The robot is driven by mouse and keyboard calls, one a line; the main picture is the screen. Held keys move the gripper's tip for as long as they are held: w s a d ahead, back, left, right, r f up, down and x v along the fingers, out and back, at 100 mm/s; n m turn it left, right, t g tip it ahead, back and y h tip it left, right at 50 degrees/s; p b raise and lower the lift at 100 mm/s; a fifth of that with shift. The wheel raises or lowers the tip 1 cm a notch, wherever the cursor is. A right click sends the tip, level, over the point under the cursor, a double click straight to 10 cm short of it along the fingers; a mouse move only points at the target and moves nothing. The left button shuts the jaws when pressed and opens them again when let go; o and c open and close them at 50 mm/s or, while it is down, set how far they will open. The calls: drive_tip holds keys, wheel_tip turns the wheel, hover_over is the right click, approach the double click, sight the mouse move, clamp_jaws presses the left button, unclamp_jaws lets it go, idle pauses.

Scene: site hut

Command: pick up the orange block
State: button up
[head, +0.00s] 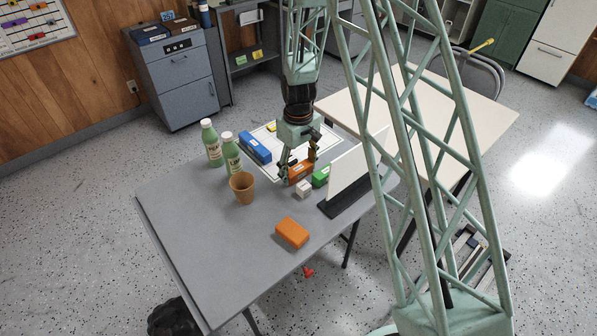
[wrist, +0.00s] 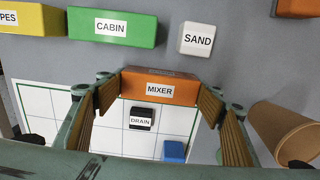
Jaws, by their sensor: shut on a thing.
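An orange block labelled MIXER (wrist: 132,84) is between the fingers of my gripper (wrist: 161,90) in the wrist view, and the gripper is shut on it. In the head view this orange block (head: 300,171) is at the gripper (head: 298,168), low over the far part of the grey table; I cannot tell whether it touches the table. A second orange block (head: 292,233) lies on the table near the front edge, apart from the gripper. Part of it shows at the top right of the wrist view (wrist: 297,8).
A green CABIN block (head: 321,177) and a white SAND block (head: 303,188) stand close to the held block. A white upright panel (head: 350,170) on a black base is to the right. A brown cup (head: 242,188), two bottles (head: 212,145) and a blue block (head: 255,149) are left.

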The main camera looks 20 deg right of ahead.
sight(298, 167)
drive_tip(key=shift+r, duration=0.1)
drive_tip(key=shift+r+p, duration=0.85)
drive_tip(key=shift+r, duration=4.05)
drive_tip(key=shift+w, duration=0.1)
